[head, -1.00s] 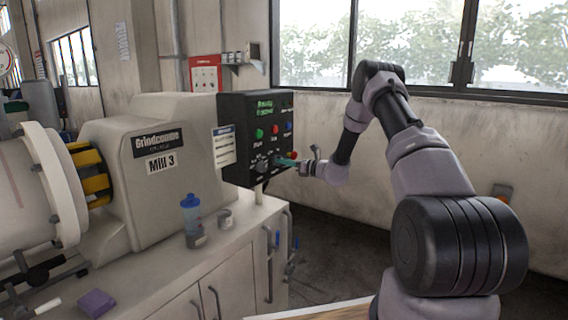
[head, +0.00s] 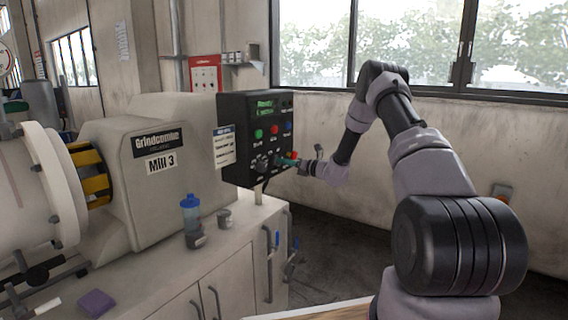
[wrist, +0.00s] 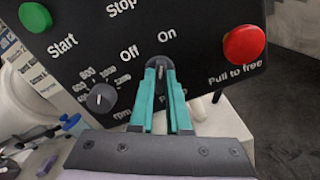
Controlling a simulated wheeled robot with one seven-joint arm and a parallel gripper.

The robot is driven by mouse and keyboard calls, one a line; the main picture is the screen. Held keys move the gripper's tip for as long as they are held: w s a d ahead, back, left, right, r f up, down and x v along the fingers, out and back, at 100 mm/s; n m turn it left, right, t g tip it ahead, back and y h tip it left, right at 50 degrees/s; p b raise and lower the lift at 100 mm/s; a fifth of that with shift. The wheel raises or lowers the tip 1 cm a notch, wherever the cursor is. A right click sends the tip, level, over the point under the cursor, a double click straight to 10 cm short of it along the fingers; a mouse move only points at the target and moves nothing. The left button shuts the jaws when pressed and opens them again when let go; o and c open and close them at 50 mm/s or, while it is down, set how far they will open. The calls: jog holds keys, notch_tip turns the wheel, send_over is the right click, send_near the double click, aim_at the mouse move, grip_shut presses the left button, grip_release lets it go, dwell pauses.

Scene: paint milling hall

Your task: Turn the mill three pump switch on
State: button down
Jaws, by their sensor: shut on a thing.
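In the wrist view, a dark rotary switch (wrist: 160,63) sits under the printed words Off and On. My gripper (wrist: 162,72) has teal fingers and is shut on this switch, hiding its lower part. Its pointer lies partly between the fingertips, so I cannot tell its exact setting. In the head view my gripper (head: 284,161) reaches the lower right of the box from the right.
A red mushroom button (wrist: 244,43) marked Pull to free is right of the switch. A speed knob (wrist: 101,97) is at its left, and a green Start button (wrist: 35,17) is above that. A blue-capped bottle (head: 191,215) stands on the cabinet top.

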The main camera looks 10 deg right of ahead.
jog(key=shift+f, duration=0.1)
jog(key=c, duration=0.9)
grip_release()
jog(key=shift+d, duration=0.1)
jog(key=v, duration=1)
jog(key=shift+s+d, duration=0.25)
